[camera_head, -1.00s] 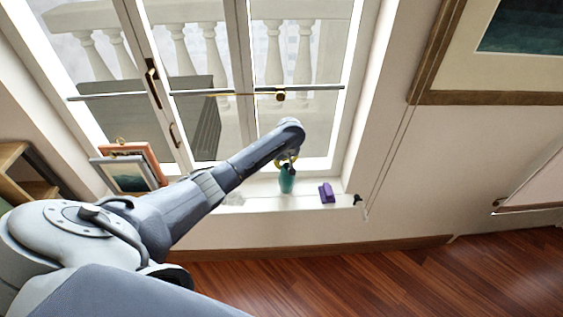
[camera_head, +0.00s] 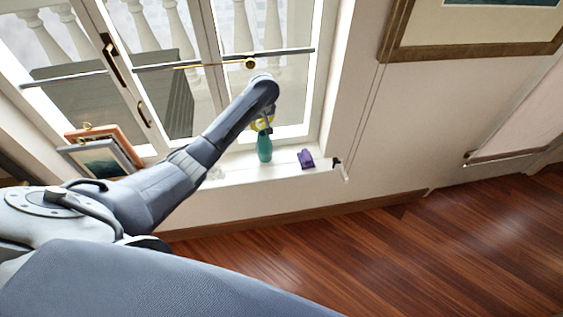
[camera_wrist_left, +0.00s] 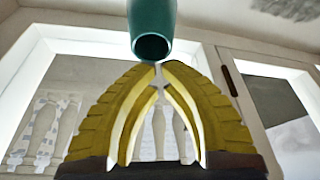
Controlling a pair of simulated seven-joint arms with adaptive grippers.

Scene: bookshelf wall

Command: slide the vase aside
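The teal vase (camera_head: 264,150) stands upright on the white window sill. My left gripper (camera_head: 263,128), with yellow fingers, is right at the vase's top, coming from above in the head view. In the left wrist view, the yellow fingertips (camera_wrist_left: 160,65) come together with almost no gap. The round open mouth of the vase (camera_wrist_left: 152,30) is just beyond them. Nothing shows between the fingers. I cannot tell whether the tips touch the rim. My right gripper is not in view.
A purple object (camera_head: 305,159) sits on the sill (camera_head: 235,172) to the right of the vase, with a gap between. Framed pictures (camera_head: 100,158) stand left on the sill. A clear glass-like item (camera_head: 216,172) is left of the vase. The window (camera_head: 215,60) is behind.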

